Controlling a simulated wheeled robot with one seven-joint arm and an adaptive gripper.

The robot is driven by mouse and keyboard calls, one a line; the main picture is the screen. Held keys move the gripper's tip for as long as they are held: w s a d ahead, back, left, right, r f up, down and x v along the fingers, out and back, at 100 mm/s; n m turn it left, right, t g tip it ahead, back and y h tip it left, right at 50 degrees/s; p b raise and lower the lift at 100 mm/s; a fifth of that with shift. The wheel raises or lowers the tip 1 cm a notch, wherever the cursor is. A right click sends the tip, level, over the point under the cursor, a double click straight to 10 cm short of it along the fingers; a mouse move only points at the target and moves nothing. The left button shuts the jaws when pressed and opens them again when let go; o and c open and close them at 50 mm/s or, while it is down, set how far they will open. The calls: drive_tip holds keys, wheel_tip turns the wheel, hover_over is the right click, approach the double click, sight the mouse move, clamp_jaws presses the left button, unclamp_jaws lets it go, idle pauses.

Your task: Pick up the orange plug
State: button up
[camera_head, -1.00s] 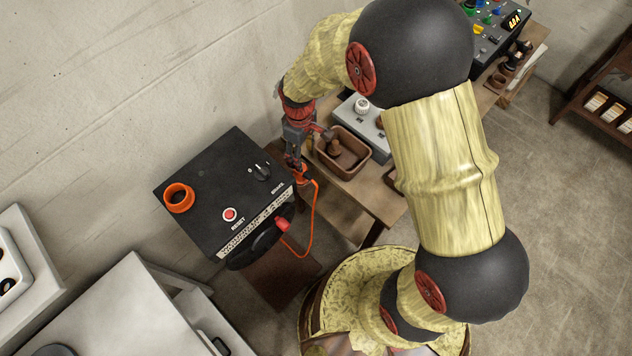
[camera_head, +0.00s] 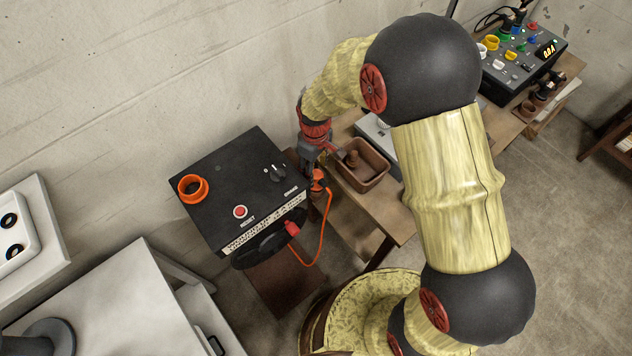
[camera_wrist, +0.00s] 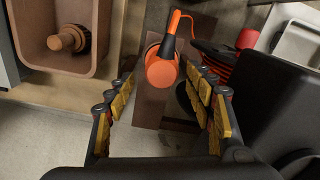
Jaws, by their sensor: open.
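The orange plug (camera_wrist: 161,72) shows in the wrist view beyond and between my open fingers, with an orange cord leading from it. In the head view the orange plug (camera_head: 318,180) is just below my gripper (camera_head: 312,162), beside the right edge of the black box. In the wrist view my gripper (camera_wrist: 164,115) has its two yellow-padded fingers apart, with nothing visibly between the pads. I cannot tell whether a fingertip touches the plug. The orange cord (camera_head: 326,232) hangs in a loop to a red connector (camera_head: 292,228) at the box's front.
The black box (camera_head: 240,170) with an orange ring (camera_head: 193,188) and red button stands at left. A brown tray (camera_head: 379,173) holding a brown fitting is close to the right of my gripper, on a wooden table (camera_head: 399,222). A white bench (camera_head: 110,300) is at lower left.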

sight(318, 184)
drive_tip(key=f, duration=0.3)
drive_tip(key=f+b, duration=0.1)
drive_tip(key=f, duration=0.1)
drive_tip(key=shift+s+d, duration=0.1)
drive_tip(key=shift+s, duration=0.2)
drive_tip(key=shift+r, duration=0.1)
drive_tip(key=shift+c, duration=0.5)
drive_tip(key=c, duration=1.3)
